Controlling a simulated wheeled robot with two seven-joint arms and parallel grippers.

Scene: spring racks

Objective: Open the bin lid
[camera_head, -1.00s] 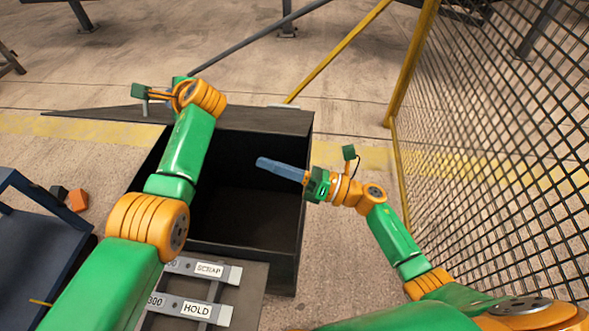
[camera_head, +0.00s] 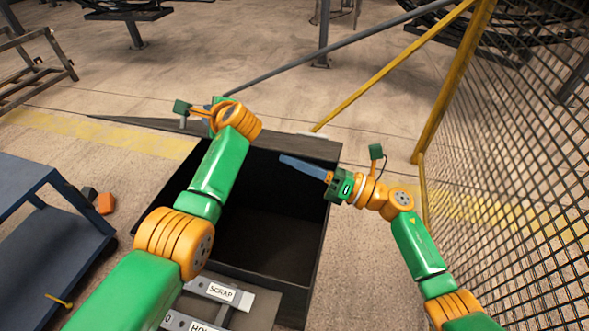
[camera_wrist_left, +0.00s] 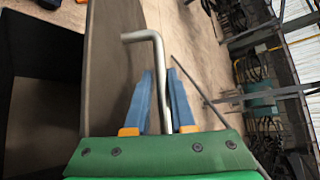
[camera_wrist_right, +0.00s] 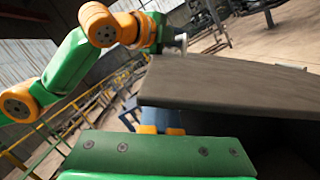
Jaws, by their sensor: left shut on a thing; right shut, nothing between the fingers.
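The bin (camera_head: 270,215) is a dark open-topped box in the middle of the head view, and I see down into its empty-looking inside. Its grey lid (camera_head: 305,147) is raised along the far side. In the left wrist view the lid (camera_wrist_left: 112,65) stands beside a bent metal handle (camera_wrist_left: 158,60). My left gripper (camera_wrist_left: 162,90) is shut on that handle. In the head view my left gripper (camera_head: 217,103) is partly hidden by its wrist. My right gripper (camera_head: 304,166) is shut and empty over the bin. In the right wrist view the lid (camera_wrist_right: 220,85) hides its fingertips.
SCRAP (camera_head: 222,291) and HOLD labels sit on a rack in front of the bin. A mesh fence (camera_head: 520,180) and yellow post bound the right.

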